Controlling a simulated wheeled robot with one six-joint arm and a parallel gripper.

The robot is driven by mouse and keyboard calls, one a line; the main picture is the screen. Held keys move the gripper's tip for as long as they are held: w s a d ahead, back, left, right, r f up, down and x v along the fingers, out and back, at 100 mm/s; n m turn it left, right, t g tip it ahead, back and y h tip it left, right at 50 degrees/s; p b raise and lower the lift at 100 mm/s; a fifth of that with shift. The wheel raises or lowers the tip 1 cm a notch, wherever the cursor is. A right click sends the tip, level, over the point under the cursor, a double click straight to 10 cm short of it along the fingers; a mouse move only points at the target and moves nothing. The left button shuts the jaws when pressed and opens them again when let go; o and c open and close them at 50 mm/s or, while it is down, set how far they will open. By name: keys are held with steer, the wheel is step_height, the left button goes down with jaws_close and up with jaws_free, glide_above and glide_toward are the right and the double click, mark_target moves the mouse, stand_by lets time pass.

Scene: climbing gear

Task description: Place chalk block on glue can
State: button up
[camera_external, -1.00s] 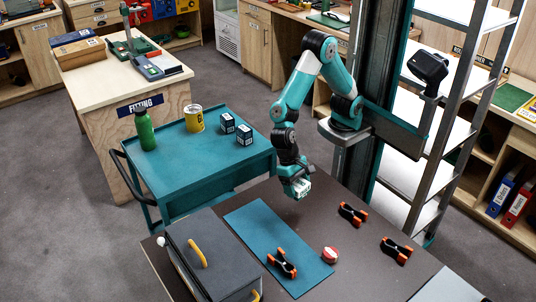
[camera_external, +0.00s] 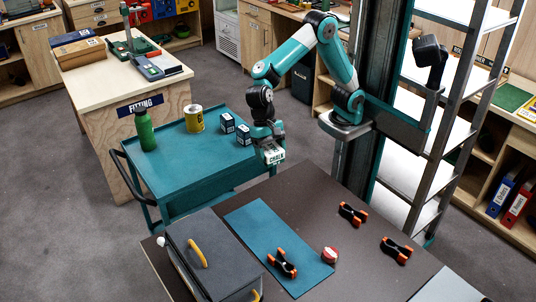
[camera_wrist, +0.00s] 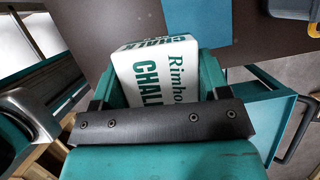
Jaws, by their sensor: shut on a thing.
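The chalk block (camera_external: 274,157) is white with green "CHALK" lettering. It hangs from my gripper (camera_external: 269,146), which is shut on it, above the gap between the trolley's right edge and the dark table. The wrist view also shows the block (camera_wrist: 156,74) between the green fingers. A yellow can (camera_external: 194,119), which looks like the glue can, stands upright on the teal trolley (camera_external: 185,160), left of my gripper and apart from it. Its top looks clear. It cannot be made out in the wrist view.
Two dark small boxes (camera_external: 227,123) (camera_external: 243,135) stand on the trolley between the can and my gripper. A green bottle (camera_external: 145,130) is left of the can. The dark table (camera_external: 305,205) holds black-and-orange clamps (camera_external: 352,214), a red-and-white round item (camera_external: 329,255) and a grey case (camera_external: 205,250).

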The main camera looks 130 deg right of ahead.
steer(key=w+d+r+m+t+p, duration=0.1)
steer(key=w+d+r+m, duration=0.15)
steer(key=d, duration=0.45)
steer(key=w+d+r+m+t+p, duration=0.1)
steer(key=w+d+r+m+p, duration=0.2)
steer(key=d, duration=0.4)
step_height(320, 180, up, 6)
steer(key=f+m+t+h+p, duration=0.15)
steer(key=m+h+p, duration=0.3)
steer(key=m, duration=0.75)
glide_above(193, 112)
steer(key=s, duration=0.1)
steer(key=r, duration=0.1)
steer(key=shift+n+t, duration=0.25)
steer(key=f, duration=0.7)
steer(key=f+p, duration=0.1)
steer(key=f, duration=0.5)
steer(key=shift+s+a+f, duration=0.15)
steer(key=shift+s+f, duration=0.05)
steer(key=shift+f, duration=0.15)
steer(key=shift+f+p, duration=0.65)
steer(key=shift+f, duration=1.85)
steer(key=shift+f, duration=0.1)
steer(key=o, duration=0.9)
